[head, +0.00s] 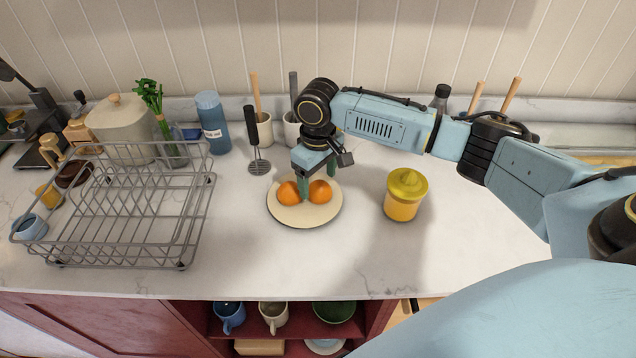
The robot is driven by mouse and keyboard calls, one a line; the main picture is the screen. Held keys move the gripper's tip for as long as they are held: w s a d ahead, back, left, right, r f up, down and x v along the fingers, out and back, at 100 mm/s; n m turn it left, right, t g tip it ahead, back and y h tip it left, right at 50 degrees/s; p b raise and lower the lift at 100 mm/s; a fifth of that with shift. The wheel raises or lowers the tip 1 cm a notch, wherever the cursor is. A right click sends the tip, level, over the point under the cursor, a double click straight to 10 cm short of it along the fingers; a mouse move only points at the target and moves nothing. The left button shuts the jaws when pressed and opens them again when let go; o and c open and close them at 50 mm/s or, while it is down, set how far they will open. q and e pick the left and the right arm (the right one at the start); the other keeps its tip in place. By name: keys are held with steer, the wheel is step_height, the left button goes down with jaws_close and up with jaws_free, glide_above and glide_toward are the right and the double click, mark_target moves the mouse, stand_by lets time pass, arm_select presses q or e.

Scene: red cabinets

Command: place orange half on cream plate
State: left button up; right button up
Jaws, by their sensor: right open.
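The cream plate (305,218) lies on the counter in the middle of the head view. Two orange pieces are on it, a left one (287,193) and a right one (320,192), side by side with rounded orange sides showing. My right gripper (317,185) points down over the plate and is open. One finger comes down between the two pieces and the other is behind the right piece. I cannot tell whether the fingers touch either piece. My left gripper is not in view.
A yellow juicer (405,196) stands right of the plate. A wire dish rack (130,215) fills the left. A whisk or masher (257,150), a blue bottle (212,122) and utensil pots (262,130) stand behind. The counter in front of the plate is clear.

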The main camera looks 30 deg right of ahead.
mark_target(318, 182)
step_height(318, 182, up, 10)
steer(key=shift+p, duration=0.3)
stand_by(0.4)
